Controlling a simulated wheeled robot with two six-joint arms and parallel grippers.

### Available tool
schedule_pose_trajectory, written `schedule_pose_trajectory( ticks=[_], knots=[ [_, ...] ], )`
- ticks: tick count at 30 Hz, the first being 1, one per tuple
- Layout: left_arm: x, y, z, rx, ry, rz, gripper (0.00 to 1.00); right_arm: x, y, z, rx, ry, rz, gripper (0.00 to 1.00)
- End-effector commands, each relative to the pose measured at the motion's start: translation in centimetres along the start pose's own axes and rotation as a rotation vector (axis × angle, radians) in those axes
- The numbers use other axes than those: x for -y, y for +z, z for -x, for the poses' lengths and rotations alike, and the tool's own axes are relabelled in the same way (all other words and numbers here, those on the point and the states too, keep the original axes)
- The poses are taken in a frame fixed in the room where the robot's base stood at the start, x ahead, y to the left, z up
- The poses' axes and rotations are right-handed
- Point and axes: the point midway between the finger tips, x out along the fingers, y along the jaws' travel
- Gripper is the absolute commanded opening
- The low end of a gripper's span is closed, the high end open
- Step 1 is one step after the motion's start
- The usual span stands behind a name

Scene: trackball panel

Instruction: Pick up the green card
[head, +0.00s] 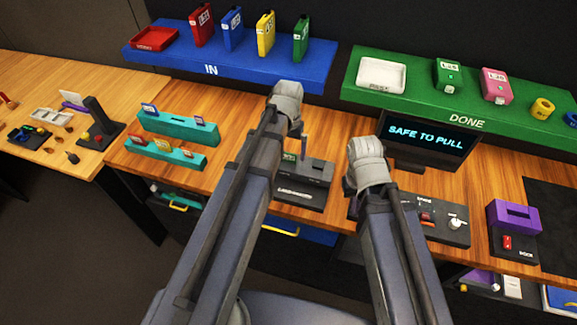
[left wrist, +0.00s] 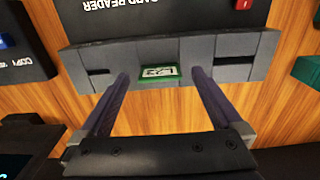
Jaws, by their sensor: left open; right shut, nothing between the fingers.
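The green card (head: 289,157) sits in the slot of the dark grey card reader (head: 318,172) on the wooden bench. In the left wrist view the green card (left wrist: 160,72) shows as a short green-edged piece with a pale label, sticking out of the card reader's (left wrist: 225,58) edge. My left gripper (head: 302,148) is open above the reader. In the left wrist view its two fingers stand apart, one on each side of the card, with gaps between. My right gripper (head: 352,186) is shut and empty to the right of the reader.
A screen (head: 428,140) behind reads "SAFE TO PULL". A blue IN shelf (head: 170,58) holds several coloured cases; a green DONE shelf (head: 400,98) is at right. Teal racks (head: 178,128) stand left, a switch panel (head: 450,232) and a purple dock (head: 514,216) right.

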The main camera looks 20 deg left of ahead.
Motion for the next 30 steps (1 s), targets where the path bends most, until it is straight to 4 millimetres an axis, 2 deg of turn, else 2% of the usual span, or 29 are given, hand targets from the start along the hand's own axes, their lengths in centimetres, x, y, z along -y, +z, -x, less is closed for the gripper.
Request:
schedule_pose_trajectory(
  ticks=[1,3,12,30],
  knots=[
    [0.0,-0.02,-1.19,0.0,0.0,0.0,1.0,0.11,-0.07,-1.18,0.0,0.0,0.0,0.0],
    [0.0,-0.02,-1.57,0.0,0.0,0.0,1.0,0.15,-0.09,-1.56,0.0,0.0,-0.001,0.0],
    [0.0,-0.02,-1.43,0.0,0.0,0.0,0.98,0.14,-0.08,-1.42,0.0,0.0,-0.001,0.0],
    [0.0,-0.03,-1.44,0.0,0.0,0.0,0.3,0.14,-0.08,-1.43,0.0,0.0,-0.001,0.0]
  ],
)
